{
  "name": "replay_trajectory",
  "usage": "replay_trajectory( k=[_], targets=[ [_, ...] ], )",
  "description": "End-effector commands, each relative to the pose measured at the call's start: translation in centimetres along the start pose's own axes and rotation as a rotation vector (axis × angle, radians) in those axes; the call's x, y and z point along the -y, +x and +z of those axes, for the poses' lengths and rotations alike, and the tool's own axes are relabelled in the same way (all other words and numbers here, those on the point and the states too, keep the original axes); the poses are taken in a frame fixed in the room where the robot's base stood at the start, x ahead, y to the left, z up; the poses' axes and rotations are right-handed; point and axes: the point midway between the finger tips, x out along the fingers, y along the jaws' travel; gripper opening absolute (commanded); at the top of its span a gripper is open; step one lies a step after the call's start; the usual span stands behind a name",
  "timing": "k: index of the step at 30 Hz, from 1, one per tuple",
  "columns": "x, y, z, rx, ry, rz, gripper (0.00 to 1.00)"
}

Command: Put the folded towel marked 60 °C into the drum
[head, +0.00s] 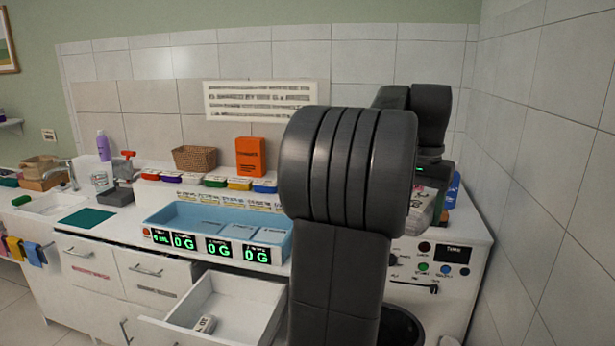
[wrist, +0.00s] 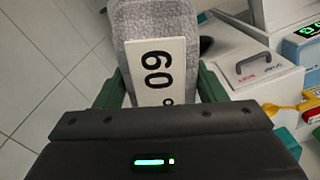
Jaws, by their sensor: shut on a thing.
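A grey folded towel (wrist: 160,20) with a white label reading 60 ° fills the upper middle of the wrist view. My gripper (wrist: 160,85) is shut on it, with a green finger at each side of the label. The towel's far end runs out of the picture. In the head view my arm covers most of the gripper, and a pale bundle shows beside it, too hidden to identify surely. The drum (head: 403,325) is a dark round opening low in the white machine's front, partly behind my arm. The held towel is outside the drum.
The machine's control panel (head: 440,262) has knobs and buttons above the drum. An open white drawer (head: 232,300) holds a small item. A blue tray (head: 180,215) with green displays stands on the counter. A tiled wall (head: 555,170) closes the right side.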

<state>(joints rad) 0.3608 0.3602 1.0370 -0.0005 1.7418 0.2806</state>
Motion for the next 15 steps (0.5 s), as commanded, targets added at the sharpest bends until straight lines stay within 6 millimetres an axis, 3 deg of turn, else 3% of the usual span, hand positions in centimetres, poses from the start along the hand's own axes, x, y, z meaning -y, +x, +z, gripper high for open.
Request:
replay_trajectory(
  k=[11, 15],
  targets=[
    [4.4, 7.0, -1.9, 0.007, -0.095, 0.002, 0.37],
    [6.8, 10.9, -2.4, 0.009, -0.147, 0.002, 0.37]
  ],
)
